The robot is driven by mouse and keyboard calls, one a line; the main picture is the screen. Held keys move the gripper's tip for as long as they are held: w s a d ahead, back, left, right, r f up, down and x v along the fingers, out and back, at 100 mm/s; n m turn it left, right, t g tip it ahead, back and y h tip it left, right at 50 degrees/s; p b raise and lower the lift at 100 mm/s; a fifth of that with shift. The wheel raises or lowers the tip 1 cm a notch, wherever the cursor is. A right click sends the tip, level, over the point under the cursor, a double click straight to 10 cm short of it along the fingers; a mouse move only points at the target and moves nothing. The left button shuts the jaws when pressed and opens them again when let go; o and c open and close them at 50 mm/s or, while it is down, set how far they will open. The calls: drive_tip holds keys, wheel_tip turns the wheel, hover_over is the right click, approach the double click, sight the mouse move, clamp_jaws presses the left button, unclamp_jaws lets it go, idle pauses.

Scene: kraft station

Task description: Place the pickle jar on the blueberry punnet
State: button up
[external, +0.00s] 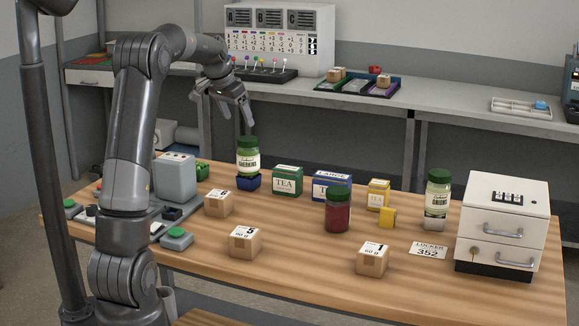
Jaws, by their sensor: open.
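The pickle jar (247,158), a glass jar with a green lid and a pale label that seems to read gherkins, stands upright on the small blue blueberry punnet (247,183). The jar hides most of the punnet's top and contents. My gripper (238,117) is open and empty, above and slightly left of the jar's lid, apart from it. Its fingers point down.
Tea boxes (287,180), a red jar (337,215) and another green-lidded jar (437,195) stand to the right. Small cartons (244,241) sit in front. A white locker (503,222) is at the right end. Bare wood (305,255) lies between the front cartons.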

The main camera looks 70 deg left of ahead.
drive_tip(key=d+r+m, duration=0.1)
drive_tip(key=d+r, duration=0.2)
drive_tip(key=d, duration=1.1)
drive_tip(key=d+r+m, duration=0.1)
drive_tip(key=d+r, duration=0.1)
drive_tip(key=d, duration=1.3)
drive_tip(key=s+d+f+m+h, duration=0.1)
drive_tip(key=s+d+f, duration=0.2)
drive_tip(key=s+d, duration=0.4)
drive_tip(key=s+d+f+m+t, duration=0.1)
drive_tip(key=s+d+f, duration=0.2)
drive_tip(key=s+d, duration=0.5)
drive_tip(key=d, duration=0.5)
drive_tip(key=shift+s+d+f+t+h, duration=0.2)
drive_tip(key=shift+s+f+t+h, duration=0.1)
drive_tip(key=shift+f+h, duration=0.1)
idle(2.7)
